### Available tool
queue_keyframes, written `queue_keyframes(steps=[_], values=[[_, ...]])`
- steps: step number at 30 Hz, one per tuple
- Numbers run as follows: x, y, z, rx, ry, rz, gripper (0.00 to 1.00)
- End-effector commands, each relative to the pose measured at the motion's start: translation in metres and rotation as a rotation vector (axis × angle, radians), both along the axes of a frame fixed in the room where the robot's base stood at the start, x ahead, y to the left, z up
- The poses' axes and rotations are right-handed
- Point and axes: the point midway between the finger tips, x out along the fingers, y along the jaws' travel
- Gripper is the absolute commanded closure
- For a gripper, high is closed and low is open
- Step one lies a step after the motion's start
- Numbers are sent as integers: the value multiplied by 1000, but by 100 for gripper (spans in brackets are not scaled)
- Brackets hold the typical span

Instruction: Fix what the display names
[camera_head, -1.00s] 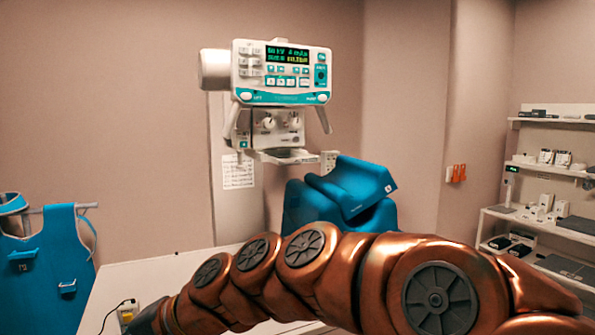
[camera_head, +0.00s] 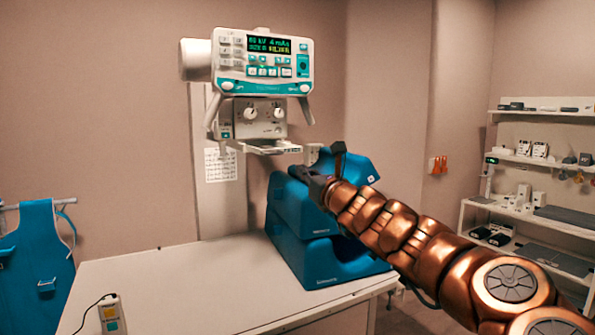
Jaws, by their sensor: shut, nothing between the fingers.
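The X-ray head with its white control panel (camera_head: 262,65) hangs on the wall column at centre left. Its lit display (camera_head: 269,45) shows small text; the top line seems to give kV and mAs, and a yellow word on the lower line looks like "FILTER". Below are the collimator box (camera_head: 259,117) with two knobs and a flat tray-like ledge (camera_head: 268,147) under it. My gripper (camera_head: 308,177) is dark, shut and empty, just right of and below that ledge, in front of the blue cushions (camera_head: 300,205). Its fingertips are small and hard to make out.
The white table (camera_head: 180,285) has clear room at its middle. A blue apron (camera_head: 38,250) hangs at left. Shelves (camera_head: 540,165) with boxes and small parts stand at right.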

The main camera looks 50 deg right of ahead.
Motion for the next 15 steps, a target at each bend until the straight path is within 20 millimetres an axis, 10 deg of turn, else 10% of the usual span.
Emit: queue_keyframes(steps=[15], values=[[60,-16,10,-5,4,5,100]])
